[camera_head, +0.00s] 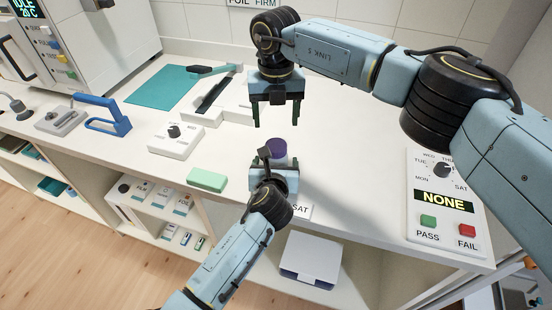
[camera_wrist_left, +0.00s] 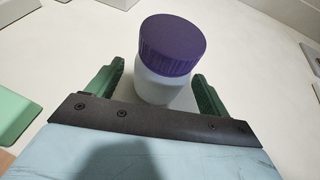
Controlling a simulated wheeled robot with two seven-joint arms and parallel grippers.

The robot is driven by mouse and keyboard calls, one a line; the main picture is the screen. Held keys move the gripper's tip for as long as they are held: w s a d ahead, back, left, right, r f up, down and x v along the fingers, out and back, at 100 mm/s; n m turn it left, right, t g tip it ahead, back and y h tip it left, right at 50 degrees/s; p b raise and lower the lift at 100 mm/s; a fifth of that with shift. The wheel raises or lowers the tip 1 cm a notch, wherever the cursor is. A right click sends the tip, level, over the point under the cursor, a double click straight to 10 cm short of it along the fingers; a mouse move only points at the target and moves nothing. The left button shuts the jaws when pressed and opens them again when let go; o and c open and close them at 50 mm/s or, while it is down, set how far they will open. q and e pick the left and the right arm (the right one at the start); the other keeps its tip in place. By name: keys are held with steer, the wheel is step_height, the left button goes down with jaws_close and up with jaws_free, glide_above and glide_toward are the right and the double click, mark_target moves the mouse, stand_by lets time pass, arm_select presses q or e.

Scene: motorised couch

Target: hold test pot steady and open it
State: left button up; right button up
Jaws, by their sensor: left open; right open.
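The test pot is a small white jar (camera_wrist_left: 160,88) with a ribbed purple lid (camera_wrist_left: 172,42), standing upright on the white bench. In the head view the purple lid (camera_head: 277,148) shows just beyond my left gripper, which hides most of the jar. My left gripper (camera_wrist_left: 158,88) is open, with one green finger on each side of the jar; gaps show between the fingers and the jar. My right gripper (camera_head: 276,112) is open and empty, pointing down above the bench, higher up in the picture than the pot.
A green block (camera_head: 207,180) lies left of my left gripper. A white dial box (camera_head: 175,140) and a blue-handled tool (camera_head: 108,122) stand further left. A panel with PASS and FAIL buttons (camera_head: 444,200) is at the right. Bench right of the pot is clear.

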mark_target(276, 145)
arm_select(q)
steer(key=shift+x, duration=1.1)
jaws_close()
arm_select(e)
steer(key=m, duration=0.7)
steer(key=shift+r, duration=0.15)
steer(key=m, duration=0.6)
steer(key=shift+r, duration=0.1)
steer(key=shift+f, duration=4)
